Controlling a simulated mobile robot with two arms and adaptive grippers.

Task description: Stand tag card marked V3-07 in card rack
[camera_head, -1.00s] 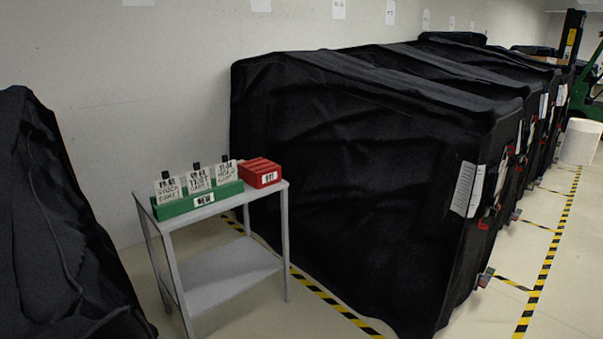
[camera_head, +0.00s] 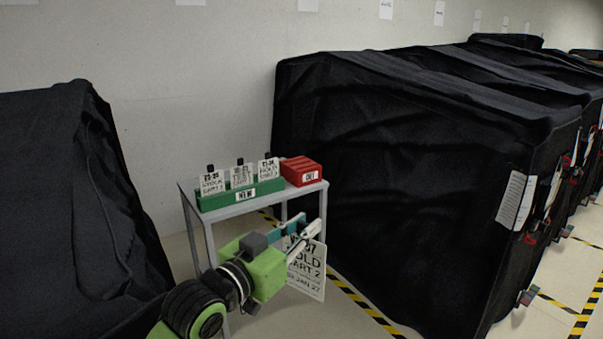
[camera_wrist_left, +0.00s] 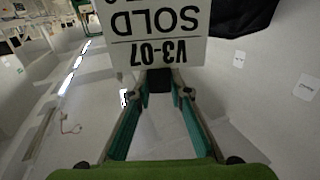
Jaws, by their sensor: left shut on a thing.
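My left gripper (camera_head: 311,222) is shut on the white tag card (camera_head: 306,272), holding it by its top edge. In the left wrist view the card (camera_wrist_left: 156,48) shows "V3-07" upside down, between the fingertips (camera_wrist_left: 160,82). A green card rack (camera_head: 214,202) stands on the table with several slots and three cards upright in it. A red rack (camera_head: 297,168) with a white label stands to its right; no card shows in it. My right gripper is not in view.
The wall is behind. Yellow-black tape (camera_head: 365,306) marks the floor.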

